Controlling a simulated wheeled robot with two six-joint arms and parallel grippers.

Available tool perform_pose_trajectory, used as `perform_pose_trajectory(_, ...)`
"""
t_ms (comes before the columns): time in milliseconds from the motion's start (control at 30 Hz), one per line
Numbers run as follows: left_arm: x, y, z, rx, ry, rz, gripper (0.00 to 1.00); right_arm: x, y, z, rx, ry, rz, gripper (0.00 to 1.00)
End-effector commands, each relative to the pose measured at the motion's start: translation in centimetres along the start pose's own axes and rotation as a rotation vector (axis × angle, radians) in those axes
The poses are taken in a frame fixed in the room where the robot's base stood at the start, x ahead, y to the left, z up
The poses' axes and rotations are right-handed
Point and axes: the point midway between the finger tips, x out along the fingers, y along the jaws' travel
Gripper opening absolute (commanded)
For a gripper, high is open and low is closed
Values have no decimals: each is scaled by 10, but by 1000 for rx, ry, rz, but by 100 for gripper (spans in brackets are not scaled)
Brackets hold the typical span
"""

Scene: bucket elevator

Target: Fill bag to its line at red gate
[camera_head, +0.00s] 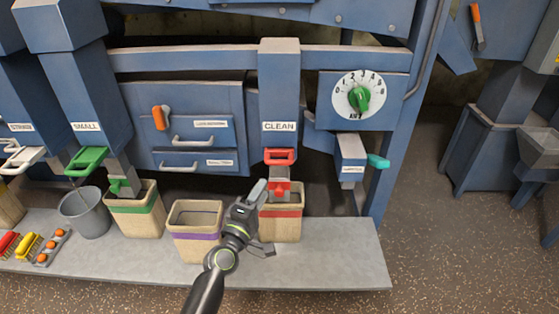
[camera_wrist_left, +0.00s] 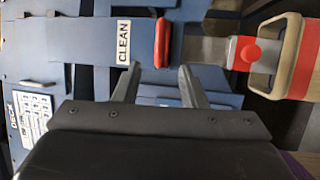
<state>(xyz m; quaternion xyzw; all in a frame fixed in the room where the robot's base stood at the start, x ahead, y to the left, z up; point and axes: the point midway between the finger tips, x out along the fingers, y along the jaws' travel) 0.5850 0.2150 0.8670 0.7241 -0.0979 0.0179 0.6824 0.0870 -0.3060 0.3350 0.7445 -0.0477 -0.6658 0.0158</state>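The red gate handle (camera_head: 280,156) sits on the chute marked CLEAN (camera_head: 279,126); it also shows in the left wrist view (camera_wrist_left: 161,43). A red knob (camera_head: 279,190) is on the grey spout below it. A tan bag with a red band (camera_head: 281,212) stands under the spout on the ledge; its fill level is hidden in both views. My left gripper (camera_head: 266,218) is in front of the bag, below the handle. Its fingers are spread with nothing between them in the left wrist view (camera_wrist_left: 160,70). My right gripper is out of view.
A purple-banded bag (camera_head: 195,237) stands left of the red-banded bag. Further left are a green-banded bag (camera_head: 134,223) under the green gate (camera_head: 87,160), a grey bucket (camera_head: 88,213) and brushes (camera_head: 28,245). A dial (camera_head: 359,97) is at upper right. The ledge's right end (camera_head: 340,260) is clear.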

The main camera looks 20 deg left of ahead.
Motion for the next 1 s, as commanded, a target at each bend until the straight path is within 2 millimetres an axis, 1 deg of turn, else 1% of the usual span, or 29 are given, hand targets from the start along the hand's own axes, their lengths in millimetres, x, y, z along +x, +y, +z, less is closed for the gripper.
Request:
perform_pose_trajectory(33,12,2,0,1,-1,1,38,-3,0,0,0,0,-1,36)
perform_pose_trajectory(200,45,1,0,2,-1,1,38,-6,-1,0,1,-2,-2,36)
perform_pose_trajectory(400,81,0,0,2,-1,0,38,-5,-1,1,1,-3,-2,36)
perform_pose_trajectory(500,96,-1,0,3,0,0,38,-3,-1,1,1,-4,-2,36)
perform_pose_trajectory(600,107,-1,0,2,0,0,38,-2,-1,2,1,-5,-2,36)
perform_pose_trajectory(733,116,-1,0,1,0,0,38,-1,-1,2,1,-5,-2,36)
perform_pose_trajectory(1000,118,-1,0,2,1,-1,38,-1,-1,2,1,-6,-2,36)
